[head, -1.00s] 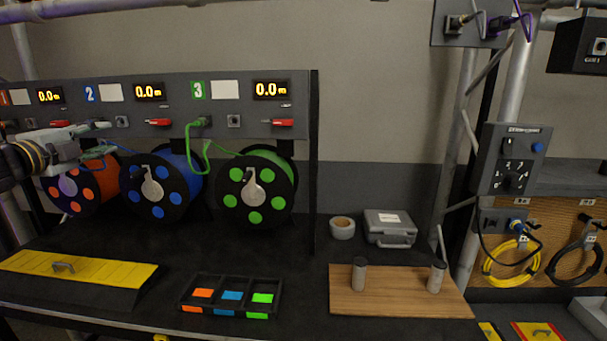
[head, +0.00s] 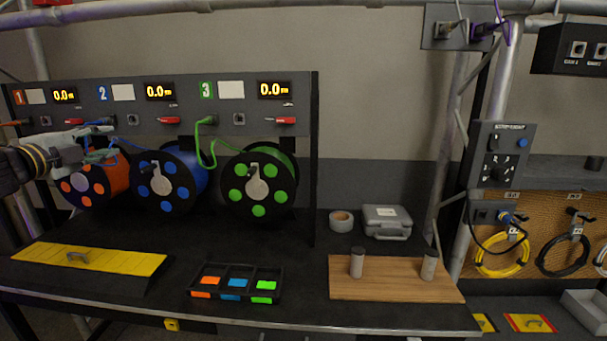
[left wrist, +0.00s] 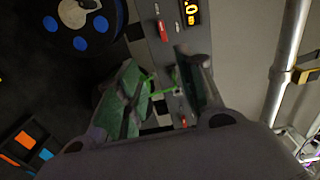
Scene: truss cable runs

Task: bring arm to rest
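My left gripper (head: 106,142) reaches in from the left in the head view, in front of the reel panel (head: 308,100) and above the orange reel (head: 80,190). Its fingers stand apart, with a gap between them in the left wrist view (left wrist: 160,95). Nothing is seen held in that gap; the panel and a green cable show behind it. In the head view the blue cable passes close behind the fingertips, and I cannot tell whether they touch it. My right gripper is in neither view.
The blue reel (head: 170,180) and green reel (head: 258,184) hang under the panel. A yellow-topped ramp (head: 120,262), a compartment tray (head: 236,297), a wooden board (head: 390,283) with two posts, a tape roll (head: 341,221) and a grey case (head: 387,222) occupy the bench.

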